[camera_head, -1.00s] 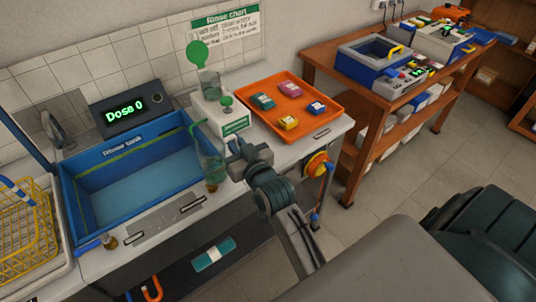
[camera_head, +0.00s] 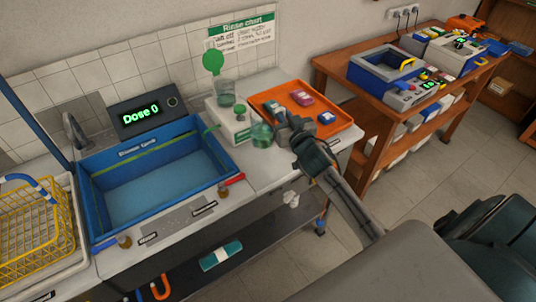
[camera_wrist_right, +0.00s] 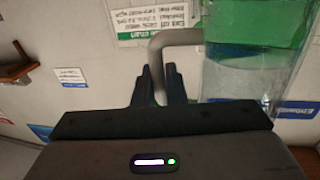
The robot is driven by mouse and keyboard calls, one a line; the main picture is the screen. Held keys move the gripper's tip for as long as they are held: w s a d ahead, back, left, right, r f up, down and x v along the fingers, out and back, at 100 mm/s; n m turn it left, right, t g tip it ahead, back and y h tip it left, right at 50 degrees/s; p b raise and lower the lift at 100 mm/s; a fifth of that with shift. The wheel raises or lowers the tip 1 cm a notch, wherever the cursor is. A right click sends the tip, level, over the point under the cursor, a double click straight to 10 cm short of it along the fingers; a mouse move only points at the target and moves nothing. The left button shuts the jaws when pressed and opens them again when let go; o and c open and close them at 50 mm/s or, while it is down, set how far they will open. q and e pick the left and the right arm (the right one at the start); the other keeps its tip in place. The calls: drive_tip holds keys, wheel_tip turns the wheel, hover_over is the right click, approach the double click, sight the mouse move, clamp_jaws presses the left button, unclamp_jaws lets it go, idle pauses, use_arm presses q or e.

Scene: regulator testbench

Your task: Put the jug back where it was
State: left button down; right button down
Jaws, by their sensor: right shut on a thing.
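The jug (camera_head: 262,135) is clear with a green tint and stands beside the front right of the white dosing unit (camera_head: 226,124). My right gripper (camera_head: 282,131) is at the jug's right side, shut on its grey handle. In the right wrist view, the handle (camera_wrist_right: 172,38) passes between the fingertips (camera_wrist_right: 161,78), and the clear jug body (camera_wrist_right: 232,80) with green inside is to the right. Whether the jug's base touches the worktop cannot be told. My left gripper is not in view.
An orange tray (camera_head: 336,112) with coloured blocks lies right behind my right gripper. The blue rinse tank (camera_head: 150,165) is to the left, with a "Dose 0" display (camera_head: 141,115) behind it. Bare worktop (camera_head: 265,172) shows in front of the jug.

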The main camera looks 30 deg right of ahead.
wheel_tip(320, 180, down, 6)
drive_tip(key=shift+r, duration=0.25)
drive_tip(key=shift+f+b, duration=0.6)
drive_tip(key=shift+f, duration=1.35)
drive_tip(key=shift+f, duration=0.15)
drive_tip(key=c, duration=1.5)
unclamp_jaws()
